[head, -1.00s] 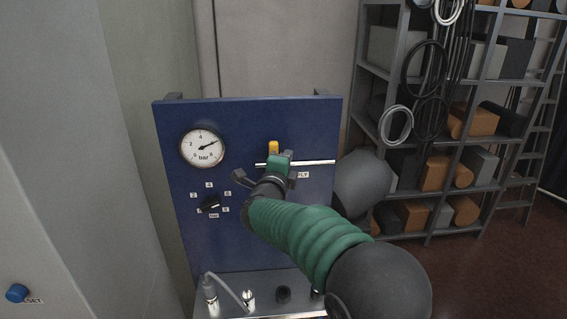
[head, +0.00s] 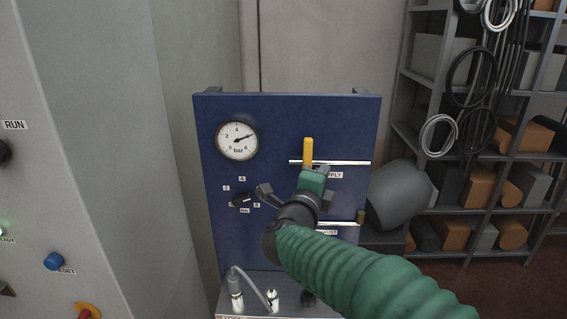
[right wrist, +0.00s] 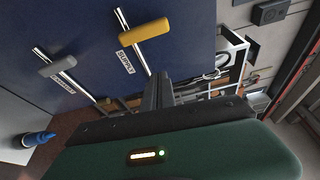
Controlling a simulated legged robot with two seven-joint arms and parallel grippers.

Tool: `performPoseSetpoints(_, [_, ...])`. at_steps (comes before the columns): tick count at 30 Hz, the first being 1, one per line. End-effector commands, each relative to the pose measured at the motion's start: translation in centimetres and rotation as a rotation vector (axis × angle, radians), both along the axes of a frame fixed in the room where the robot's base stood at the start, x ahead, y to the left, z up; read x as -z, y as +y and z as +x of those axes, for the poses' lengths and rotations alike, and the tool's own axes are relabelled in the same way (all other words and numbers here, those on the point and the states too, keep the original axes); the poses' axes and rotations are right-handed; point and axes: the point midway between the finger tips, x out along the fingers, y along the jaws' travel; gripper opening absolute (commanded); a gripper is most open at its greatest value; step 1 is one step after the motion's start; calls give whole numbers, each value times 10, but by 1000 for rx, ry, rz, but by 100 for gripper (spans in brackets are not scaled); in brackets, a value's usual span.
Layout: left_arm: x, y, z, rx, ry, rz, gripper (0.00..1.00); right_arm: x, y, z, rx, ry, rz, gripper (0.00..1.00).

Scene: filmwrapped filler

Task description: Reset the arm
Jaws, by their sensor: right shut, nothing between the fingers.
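My right gripper (head: 324,172) is in front of the blue panel (head: 230,215), just below the yellow supply handle (head: 308,150). In the right wrist view its dark fingers (right wrist: 158,88) are together and empty. The yellow handle (right wrist: 143,29) shows there beyond the fingertips, apart from them, on its metal pipe. My green right arm comes in from the lower right and hides the panel's lower right part. My left gripper is in no view.
A grey cabinet at the left carries a blue reset button (head: 54,261) and a red-and-yellow knob (head: 86,312). The panel has a gauge (head: 237,141) and a black selector (head: 242,199). A grey exhaust handle (right wrist: 58,66) sits beside the supply handle. Loaded shelves (head: 480,208) stand right.

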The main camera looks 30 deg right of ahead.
Motion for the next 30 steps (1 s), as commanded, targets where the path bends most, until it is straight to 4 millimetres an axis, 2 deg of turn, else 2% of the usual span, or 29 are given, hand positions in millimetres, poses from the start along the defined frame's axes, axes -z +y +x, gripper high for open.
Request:
performPoseSetpoints(4, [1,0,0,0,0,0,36,6,8,5,-37,32,-23,0])
performPoseSetpoints(7, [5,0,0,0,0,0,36,36,36,24,-200,180,-117,0])
performPoseSetpoints(8, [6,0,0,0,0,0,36,50,50,30,-274,248,-162,0])
performPoseSetpoints(10, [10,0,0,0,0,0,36,97,87,37,-475,438,-280,0])
performPoseSetpoints(11, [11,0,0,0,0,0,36,119,103,36,-562,525,-332,0])
performPoseSetpoints(12, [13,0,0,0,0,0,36,150,124,31,-679,637,-398,0])
performPoseSetpoints(14, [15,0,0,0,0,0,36,196,150,14,-846,801,-492,0])
performPoseSetpoints(15, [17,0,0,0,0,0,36,226,164,-2,-955,908,-550,0])
performPoseSetpoints(17, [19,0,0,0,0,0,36,269,181,-32,-1115,1064,-634,0])
performPoseSetpoints(18, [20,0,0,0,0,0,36,295,189,-56,-1220,1165,-686,0])
performPoseSetpoints(21, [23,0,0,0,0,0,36,347,198,-118,-1456,1388,-795,0])
performPoseSetpoints(24, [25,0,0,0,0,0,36,376,196,-167,-1627,1545,-868,0])
performPoseSetpoints(25, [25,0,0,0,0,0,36,381,194,-177,-1663,1577,-883,0])
performPoseSetpoints(27, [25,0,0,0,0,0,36,387,192,-193,-1717,1626,-903,0])
performPoseSetpoints(30, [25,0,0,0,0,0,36,390,191,-200,-1741,1649,-914,0])
